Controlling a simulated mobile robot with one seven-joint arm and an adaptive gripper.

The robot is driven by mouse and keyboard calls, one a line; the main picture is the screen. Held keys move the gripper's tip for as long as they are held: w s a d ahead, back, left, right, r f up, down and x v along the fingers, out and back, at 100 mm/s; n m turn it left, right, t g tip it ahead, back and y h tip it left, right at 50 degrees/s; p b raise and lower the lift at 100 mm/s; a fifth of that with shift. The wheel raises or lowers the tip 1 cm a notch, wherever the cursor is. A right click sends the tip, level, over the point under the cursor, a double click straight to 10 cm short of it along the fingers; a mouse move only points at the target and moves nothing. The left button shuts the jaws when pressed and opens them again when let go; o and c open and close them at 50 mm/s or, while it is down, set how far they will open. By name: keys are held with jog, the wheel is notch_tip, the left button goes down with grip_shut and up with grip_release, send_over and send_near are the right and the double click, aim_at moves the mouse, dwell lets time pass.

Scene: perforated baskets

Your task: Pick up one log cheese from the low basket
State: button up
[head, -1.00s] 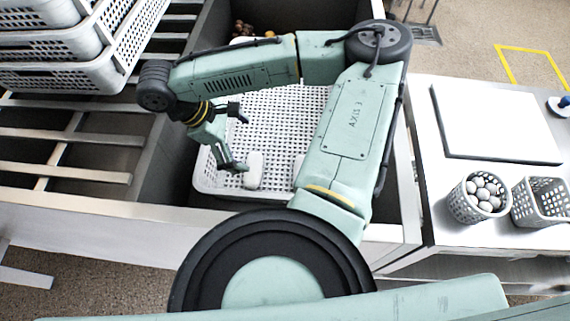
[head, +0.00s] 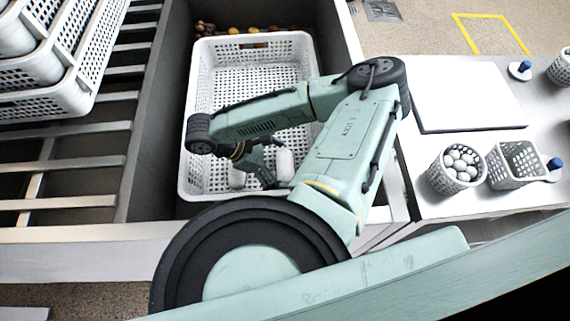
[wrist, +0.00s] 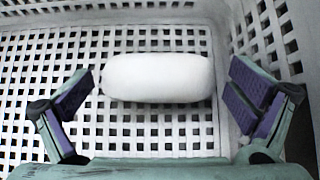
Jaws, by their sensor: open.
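The low basket (head: 189,130) is white and perforated, and it sits deep in a dark-walled bay. My gripper (head: 262,172) is down inside the basket by these logs, open and empty. In the wrist view, one log cheese (wrist: 158,78) lies crosswise on the perforated floor, ahead of my gripper and between the lines of its spread purple-padded fingers. Neither finger visibly touches it. My arm hides part of the basket's right side.
White perforated crates (head: 75,70) are stacked at the left beside a slatted rack (head: 60,163). The basket's far part is clear.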

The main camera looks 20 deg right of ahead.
jog(key=shift+d+f, duration=0.45)
jog(key=shift+d, duration=0.1)
jog(key=shift+c, duration=0.4)
jog(key=c, duration=1)
